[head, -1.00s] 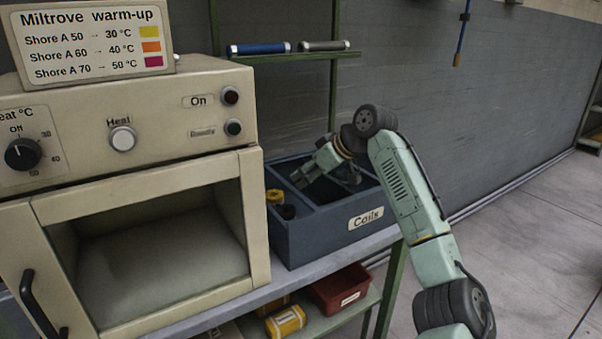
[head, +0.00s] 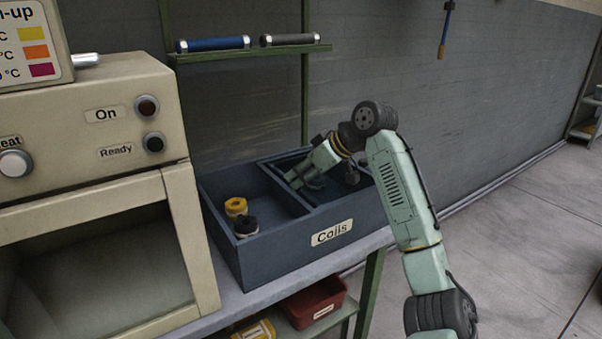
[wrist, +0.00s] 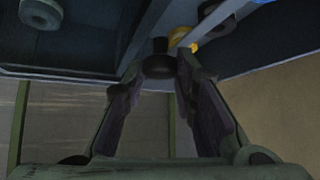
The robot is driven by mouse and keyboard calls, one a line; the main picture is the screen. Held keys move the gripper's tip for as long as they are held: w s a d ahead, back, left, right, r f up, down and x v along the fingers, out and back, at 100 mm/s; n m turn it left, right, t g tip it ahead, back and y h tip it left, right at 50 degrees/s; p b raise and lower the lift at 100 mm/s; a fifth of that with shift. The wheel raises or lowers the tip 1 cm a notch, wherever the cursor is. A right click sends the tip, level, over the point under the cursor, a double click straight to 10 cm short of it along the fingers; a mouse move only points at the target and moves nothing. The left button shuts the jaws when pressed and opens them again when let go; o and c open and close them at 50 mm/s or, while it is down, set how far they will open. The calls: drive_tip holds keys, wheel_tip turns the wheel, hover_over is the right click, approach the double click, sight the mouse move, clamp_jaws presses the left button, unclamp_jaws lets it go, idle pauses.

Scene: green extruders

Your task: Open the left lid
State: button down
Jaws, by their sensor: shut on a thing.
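The blue-grey box labelled "Coils" (head: 272,254) stands on the bench beside the oven. Its left part is uncovered and shows a yellow coil (head: 236,205) and a black coil (head: 246,225). In the wrist view my gripper (wrist: 158,75) is shut on a dark round knob (wrist: 158,66), seemingly the left lid's. A second round knob, seemingly the other lid's, shows in the wrist view (wrist: 40,14) and beside my gripper in the head view (head: 352,176).
The cream oven (head: 100,150) stands close on the box's left. A green shelf (head: 250,52) with blue and grey rollers is behind it. A red bin (head: 315,303) sits on the lower shelf. The floor at right is clear.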

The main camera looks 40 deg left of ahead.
drive_tip(key=shift+w+d+r, duration=0.2)
drive_tip(key=shift+w+d, duration=0.1)
drive_tip(key=shift+w, duration=0.35)
drive_tip(key=c, duration=1.8)
unclamp_jaws()
drive_tip(key=o, duration=0.5)
drive_tip(key=shift+w+d+f, duration=0.1)
drive_tip(key=shift+f, duration=0.05)
drive_tip(key=shift+c, duration=0.2)
drive_tip(key=v, duration=1.2)
drive_tip(key=shift+s, duration=0.25)
